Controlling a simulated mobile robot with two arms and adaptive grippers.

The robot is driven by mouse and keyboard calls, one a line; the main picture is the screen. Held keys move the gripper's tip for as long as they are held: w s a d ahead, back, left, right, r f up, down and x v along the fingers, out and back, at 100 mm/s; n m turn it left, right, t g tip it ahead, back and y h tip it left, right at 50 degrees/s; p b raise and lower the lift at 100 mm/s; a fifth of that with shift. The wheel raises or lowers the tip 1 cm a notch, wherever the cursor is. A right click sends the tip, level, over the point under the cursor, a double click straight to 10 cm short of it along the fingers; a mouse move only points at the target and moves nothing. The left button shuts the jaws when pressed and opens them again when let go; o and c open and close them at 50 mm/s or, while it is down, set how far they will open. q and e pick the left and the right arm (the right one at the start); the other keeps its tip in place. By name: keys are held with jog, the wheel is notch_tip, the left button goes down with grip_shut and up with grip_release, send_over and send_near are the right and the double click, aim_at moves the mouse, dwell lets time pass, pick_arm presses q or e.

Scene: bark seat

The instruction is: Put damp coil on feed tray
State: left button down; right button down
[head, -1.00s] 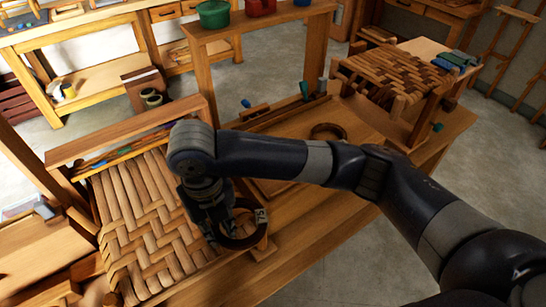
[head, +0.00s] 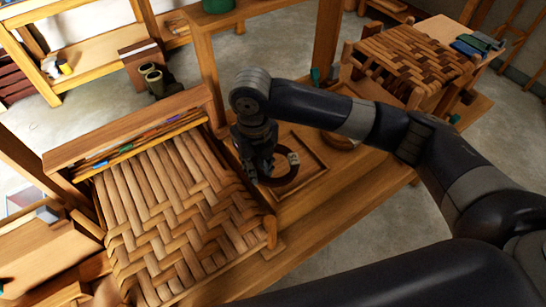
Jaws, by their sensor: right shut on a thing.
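My right gripper (head: 262,172) is shut on a dark brown ring-shaped coil (head: 289,179) with a small pale tag, holding it by its left side. The coil is over the shallow wooden feed tray (head: 322,168), a framed tray on the bench to the right of the woven seat. I cannot tell whether the coil touches the tray floor. The gripper hides part of the coil and the tray's left part. My left gripper is out of view.
A second brown coil (head: 338,141) lies farther right, partly behind my right arm. The large woven bark seat (head: 175,215) stands to the left. A smaller woven seat (head: 415,55) stands at the back right. The bench front (head: 310,215) is bare.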

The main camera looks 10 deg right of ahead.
jog(key=w+d, duration=0.2)
jog(key=d, duration=0.1)
jog(key=shift+w+f+p, duration=0.2)
jog(key=shift+w+p, duration=0.05)
jog(key=shift+p, duration=0.15)
jog(key=shift+w+d+f, duration=0.1)
jog(key=shift+w+d, duration=0.15)
jog(key=shift+d, duration=0.35)
jog(key=shift+f, duration=0.2)
notch_tip(320, 180, down, 3)
jog(key=shift+p, duration=0.9)
jog(key=shift+f, duration=0.25)
jog(key=c, duration=1.7)
grip_release()
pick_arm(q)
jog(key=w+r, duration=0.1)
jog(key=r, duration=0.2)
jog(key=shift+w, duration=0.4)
